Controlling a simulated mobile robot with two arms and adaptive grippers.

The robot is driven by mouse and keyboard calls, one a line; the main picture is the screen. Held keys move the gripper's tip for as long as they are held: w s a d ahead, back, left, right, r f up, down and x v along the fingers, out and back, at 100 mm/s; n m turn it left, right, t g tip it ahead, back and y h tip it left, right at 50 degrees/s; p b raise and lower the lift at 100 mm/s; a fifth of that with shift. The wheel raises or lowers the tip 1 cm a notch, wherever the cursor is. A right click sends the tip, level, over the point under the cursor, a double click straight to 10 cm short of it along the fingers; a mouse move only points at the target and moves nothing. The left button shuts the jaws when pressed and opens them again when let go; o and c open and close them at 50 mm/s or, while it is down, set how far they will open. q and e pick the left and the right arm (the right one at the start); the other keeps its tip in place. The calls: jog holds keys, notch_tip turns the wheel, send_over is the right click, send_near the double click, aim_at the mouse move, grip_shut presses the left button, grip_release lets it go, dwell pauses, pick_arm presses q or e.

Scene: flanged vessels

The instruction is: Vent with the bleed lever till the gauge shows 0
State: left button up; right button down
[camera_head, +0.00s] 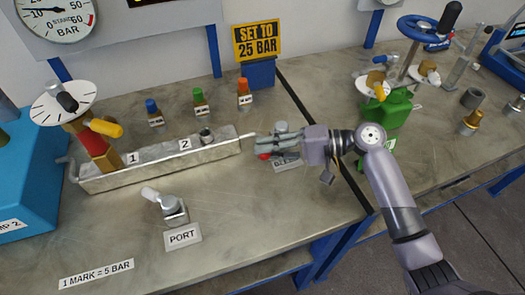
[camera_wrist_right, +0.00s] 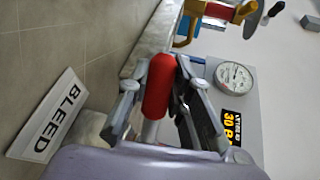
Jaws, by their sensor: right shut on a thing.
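My right gripper (camera_head: 262,148) reaches in from the right over the bench, beside the bleed label (camera_head: 287,165). In the right wrist view its fingers (camera_wrist_right: 163,85) are closed around the red grip of the bleed lever (camera_wrist_right: 158,88), one finger on each side. The label also lies flat in the right wrist view (camera_wrist_right: 48,118). The gauge (camera_head: 52,18) is cut off by the top left of the head view; its needle appears to point left. It is small in the right wrist view (camera_wrist_right: 234,77).
A metal trough (camera_head: 160,172) marked 1 and 2 lies left of the gripper. A port valve (camera_head: 172,208) stands in front of it. Several small coloured bottles and a "SET TO 25 BAR" sign (camera_head: 257,40) are behind.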

jog(key=shift+s+d+f+n+g+b, duration=0.1)
jog(key=shift+d+n+g+b, duration=0.15)
jog(key=shift+n+g, duration=0.2)
jog(key=shift+s+d+n+g+b, duration=0.1)
jog(key=shift+d+n+g+b, duration=0.2)
jog(key=shift+g, duration=0.25)
jog(key=c, duration=1.4)
grip_release()
jog(key=v, duration=1.2)
jog(key=shift+c, duration=0.4)
